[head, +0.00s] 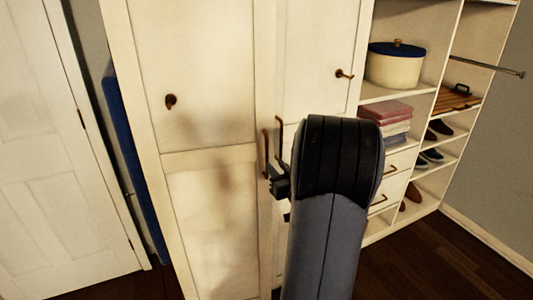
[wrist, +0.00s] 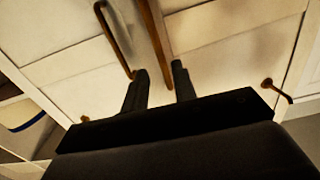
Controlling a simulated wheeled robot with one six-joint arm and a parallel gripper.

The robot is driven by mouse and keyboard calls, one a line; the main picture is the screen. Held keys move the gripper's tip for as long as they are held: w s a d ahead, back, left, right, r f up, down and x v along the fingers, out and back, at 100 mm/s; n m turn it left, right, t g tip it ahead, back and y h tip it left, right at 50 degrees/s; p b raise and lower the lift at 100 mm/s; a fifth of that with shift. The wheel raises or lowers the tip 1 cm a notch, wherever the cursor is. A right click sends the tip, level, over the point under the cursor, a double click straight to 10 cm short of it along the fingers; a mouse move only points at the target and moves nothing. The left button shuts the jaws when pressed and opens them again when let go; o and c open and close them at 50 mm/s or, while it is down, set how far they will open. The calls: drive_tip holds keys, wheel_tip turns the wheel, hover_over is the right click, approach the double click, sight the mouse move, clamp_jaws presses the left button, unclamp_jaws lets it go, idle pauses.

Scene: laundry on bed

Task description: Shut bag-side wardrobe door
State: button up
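The wardrobe's left door (head: 208,60) and right door (head: 310,50) are cream panels standing side by side and look shut or nearly shut; any small gap is unclear. The left door has an upright brown handle (head: 266,150) by the middle seam. The right door has a similar handle (head: 279,132), partly hidden lower down. My gripper (head: 280,187) is close to the lower ends of these handles. In the wrist view my gripper (wrist: 160,80) is open, with a brown bar (wrist: 155,40) reaching between its fingers; contact is unclear. No bag is visible.
Brown hooks (head: 170,101) (head: 344,74) are on the doors. Open shelves on the right hold a lidded pot (head: 394,66), folded cloths (head: 386,112) and shoes. A white room door (head: 55,150) and a blue panel (head: 135,160) are on the left. Dark floor (head: 440,260) is clear at lower right.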

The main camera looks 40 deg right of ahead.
drive_tip(key=p, duration=0.1)
hover_over(267, 176)
drive_tip(key=shift+w+d, duration=0.15)
drive_tip(key=shift+w, duration=0.1)
drive_tip(key=shift+c, duration=0.4)
clamp_jaws()
